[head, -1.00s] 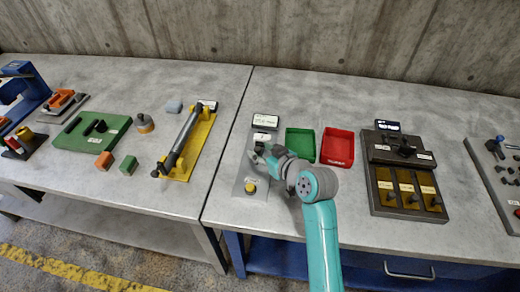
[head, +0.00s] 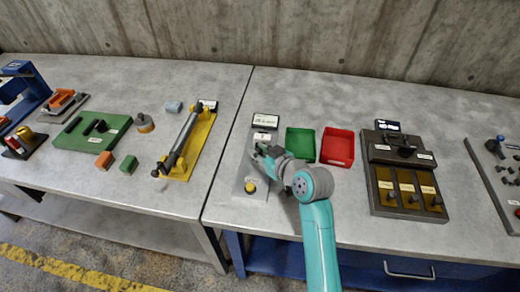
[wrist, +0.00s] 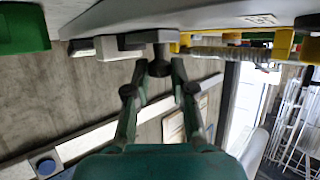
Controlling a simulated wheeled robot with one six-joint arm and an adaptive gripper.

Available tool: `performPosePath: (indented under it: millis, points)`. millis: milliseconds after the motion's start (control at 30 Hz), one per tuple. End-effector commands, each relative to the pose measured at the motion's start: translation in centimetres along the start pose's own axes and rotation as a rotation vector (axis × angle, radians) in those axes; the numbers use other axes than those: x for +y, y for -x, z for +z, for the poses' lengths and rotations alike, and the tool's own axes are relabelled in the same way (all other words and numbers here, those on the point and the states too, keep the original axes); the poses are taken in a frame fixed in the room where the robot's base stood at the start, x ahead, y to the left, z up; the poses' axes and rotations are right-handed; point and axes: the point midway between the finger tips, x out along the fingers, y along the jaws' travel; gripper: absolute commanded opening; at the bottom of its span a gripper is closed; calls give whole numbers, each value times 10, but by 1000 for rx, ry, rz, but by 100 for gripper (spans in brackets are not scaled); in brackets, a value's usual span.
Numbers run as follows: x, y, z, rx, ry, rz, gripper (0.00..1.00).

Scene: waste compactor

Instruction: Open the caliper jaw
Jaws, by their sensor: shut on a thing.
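The caliper station is a light grey plate (head: 252,183) near the front left of the right-hand table, with a yellow round part (head: 250,187) on it. A small display (head: 265,121) stands behind it; its digits are too small to read surely. My gripper (head: 260,151) is over the rear of the plate and hides most of the caliper in the head view. In the wrist view, my gripper (wrist: 159,73) has its fingertips on both sides of a dark grey knob (wrist: 158,62), shut on it. The jaw itself cannot be made out.
A green bin (head: 300,144) and a red bin (head: 337,147) stand just right of my gripper. A dark fixture (head: 405,150) is further right. A yellow fixture with a grey bar (head: 205,130) lies left, across the table gap.

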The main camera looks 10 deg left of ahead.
Motion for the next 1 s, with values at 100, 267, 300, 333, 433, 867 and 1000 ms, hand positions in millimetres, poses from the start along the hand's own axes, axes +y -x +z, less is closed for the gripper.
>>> performPosePath:
  millis: [100,267,300,333,433,867,1000]
  points:
    - [-10,8,4,0,-1,-2,0]
    - [-12,10,4,1,0,-1,0]
    - [-12,10,4,0,0,-1,0]
    - [-12,10,4,0,0,-1,0]
    - [-11,10,4,0,0,-1,33]
    - [-11,13,4,0,0,0,50]
    - [-10,28,5,0,-1,1,50]
